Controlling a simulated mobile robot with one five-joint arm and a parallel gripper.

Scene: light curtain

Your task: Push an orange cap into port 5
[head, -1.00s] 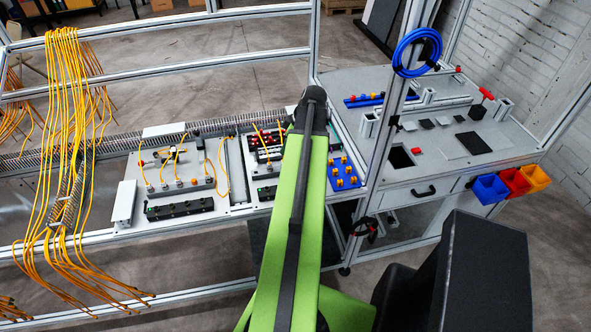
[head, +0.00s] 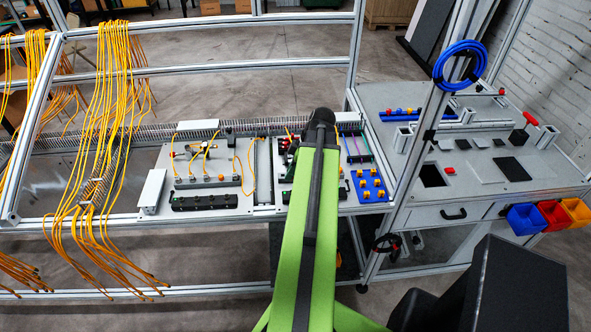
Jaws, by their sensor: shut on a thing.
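A blue tray (head: 371,195) with several orange-yellow caps (head: 379,194) lies at the right end of the workbench, just right of my green arm. A black block (head: 205,203) with a row of small ports lies at the front of the left board. A second dark block (head: 285,197) is partly covered by my arm. I cannot read port numbers, so port 5 cannot be told. My arm reaches forward over the bench, and its dark upper joint covers what lies behind. My gripper is hidden behind the arm, along with anything it may hold.
Yellow cables (head: 122,140) hang at the left. A metal upright with a blue coil (head: 460,65) stands right of the blue tray. The grey side table (head: 480,180) holds several fixtures, with blue, red and orange bins (head: 525,218) at its front. Frame rails surround the bench.

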